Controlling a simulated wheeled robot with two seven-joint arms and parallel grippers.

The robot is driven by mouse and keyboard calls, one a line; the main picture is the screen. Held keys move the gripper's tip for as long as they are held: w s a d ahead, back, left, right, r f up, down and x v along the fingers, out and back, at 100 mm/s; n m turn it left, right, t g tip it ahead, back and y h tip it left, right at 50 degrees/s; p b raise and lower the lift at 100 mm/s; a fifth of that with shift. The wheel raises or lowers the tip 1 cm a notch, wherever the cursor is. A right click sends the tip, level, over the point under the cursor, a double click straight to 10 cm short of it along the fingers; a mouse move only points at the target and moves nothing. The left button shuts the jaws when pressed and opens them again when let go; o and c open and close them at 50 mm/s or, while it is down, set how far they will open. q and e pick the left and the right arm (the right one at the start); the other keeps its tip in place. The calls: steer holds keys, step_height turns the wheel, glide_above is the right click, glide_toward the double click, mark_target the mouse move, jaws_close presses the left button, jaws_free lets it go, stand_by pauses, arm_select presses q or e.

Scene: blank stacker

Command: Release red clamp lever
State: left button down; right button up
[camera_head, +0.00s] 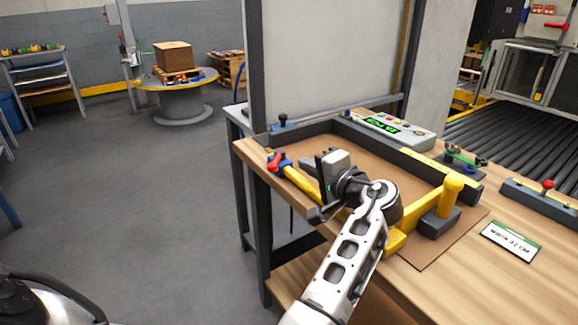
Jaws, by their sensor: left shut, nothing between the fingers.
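A small red lever (274,161) with a blue part beside it sits at the left edge of the wooden table, at the end of a yellow bar (303,183). My left gripper (322,174) is shut and empty. It is over the left part of the framed brown board, to the right of the red lever and apart from it in the picture. My left arm comes up from the bottom and hides part of the frame and the yellow bar. I cannot tell the lever's exact position. My right gripper is not in view.
A control box (391,129) with a green display sits behind. A block with a red knob (547,185) and a label card (511,242) lie at right.

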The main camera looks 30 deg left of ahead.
mark_target(278, 161)
arm_select(q)
steer(key=a, duration=0.2)
steer(key=s+a, duration=0.1)
steer(key=shift+a+f, duration=0.3)
steer(key=shift+s+a+f+p, duration=0.15)
steer(key=shift+s+a+p, duration=0.05)
steer(key=shift+a+p, duration=0.15)
